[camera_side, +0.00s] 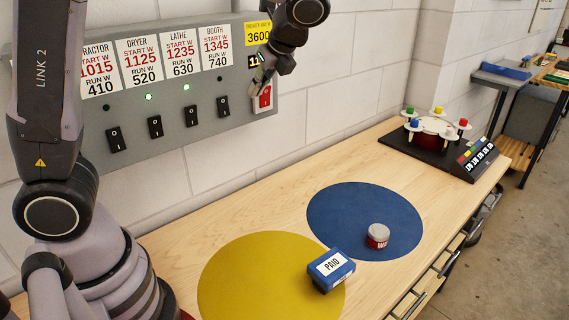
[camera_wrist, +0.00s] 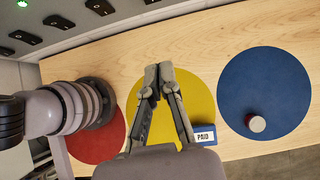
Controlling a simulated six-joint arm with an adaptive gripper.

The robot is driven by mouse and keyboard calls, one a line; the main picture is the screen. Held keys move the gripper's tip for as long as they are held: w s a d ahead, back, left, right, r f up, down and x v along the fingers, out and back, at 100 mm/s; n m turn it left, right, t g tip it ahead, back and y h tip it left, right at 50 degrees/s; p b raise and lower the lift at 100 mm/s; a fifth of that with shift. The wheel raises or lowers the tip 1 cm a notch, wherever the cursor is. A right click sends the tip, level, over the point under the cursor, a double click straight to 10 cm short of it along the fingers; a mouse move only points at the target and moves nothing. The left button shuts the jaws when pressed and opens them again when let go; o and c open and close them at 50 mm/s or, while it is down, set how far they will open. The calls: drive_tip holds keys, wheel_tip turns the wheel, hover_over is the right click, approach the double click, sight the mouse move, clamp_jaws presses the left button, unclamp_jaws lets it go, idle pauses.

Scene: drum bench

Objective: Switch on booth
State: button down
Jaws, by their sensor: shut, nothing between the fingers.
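The grey switch panel (camera_side: 165,95) hangs on the wall in the side view. The BOOTH label (camera_side: 216,46) reads start 1345 W, run 740 W. Below it are a dark lamp (camera_side: 219,78) and the black booth rocker switch (camera_side: 223,106); I cannot tell which way it is tipped. My gripper (camera_side: 259,86) is in front of the panel's right end, right of the booth switch and partly over a red switch (camera_side: 265,98); contact is unclear. In the wrist view my gripper (camera_wrist: 158,72) is shut and empty, over the bench.
The dryer lamp (camera_side: 148,97) and lathe lamp (camera_side: 186,87) are green; the extractor lamp (camera_side: 106,107) is dark. A yellow sign (camera_side: 258,32) reads 3600. On the bench are a blue PAID box (camera_side: 330,270), a small tin (camera_side: 378,236) and a black device with coloured knobs (camera_side: 435,128).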

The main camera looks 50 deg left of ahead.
sight(224, 107)
drive_tip(key=shift+w+a+r, duration=0.1)
drive_tip(key=shift+a+r, duration=0.05)
drive_tip(key=shift+a, duration=0.1)
drive_tip(key=shift+a, duration=0.1)
drive_tip(key=shift+a+r+x, duration=0.3)
drive_tip(key=shift+a+x, duration=0.05)
drive_tip(key=shift+x, duration=1.75)
drive_tip(key=shift+a+r+x, duration=0.25)
drive_tip(key=shift+a+x, duration=0.15)
drive_tip(key=shift+x, duration=1.75)
drive_tip(key=shift+a+r+x, duration=0.3)
drive_tip(key=shift+a+x, duration=0.05)
drive_tip(key=shift+x, duration=1.75)
